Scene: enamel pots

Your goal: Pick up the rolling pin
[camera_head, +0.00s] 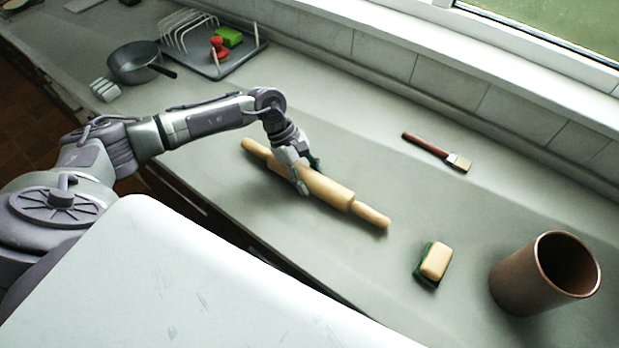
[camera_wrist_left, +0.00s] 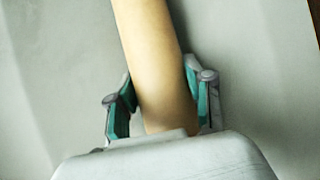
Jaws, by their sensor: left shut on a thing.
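The rolling pin (camera_head: 327,190) is pale wood with a handle at each end. It lies at a slant over the grey counter in the head view; I cannot tell whether it touches the counter. My left gripper (camera_head: 303,177) comes from above and is shut around its thick barrel, left of the barrel's middle. In the left wrist view the barrel (camera_wrist_left: 150,50) runs up between the two green-padded fingers of the left gripper (camera_wrist_left: 163,108). Part of the barrel is hidden by the gripper. My right gripper is not in view.
A brown pot (camera_head: 520,285) stands at the right, with a sponge on a green base (camera_head: 434,263) left of it. A brush (camera_head: 437,151) lies behind the pin. A dark pan (camera_head: 135,63) and a dish rack (camera_head: 215,60) stand at the far left. The counter right of the brush is clear.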

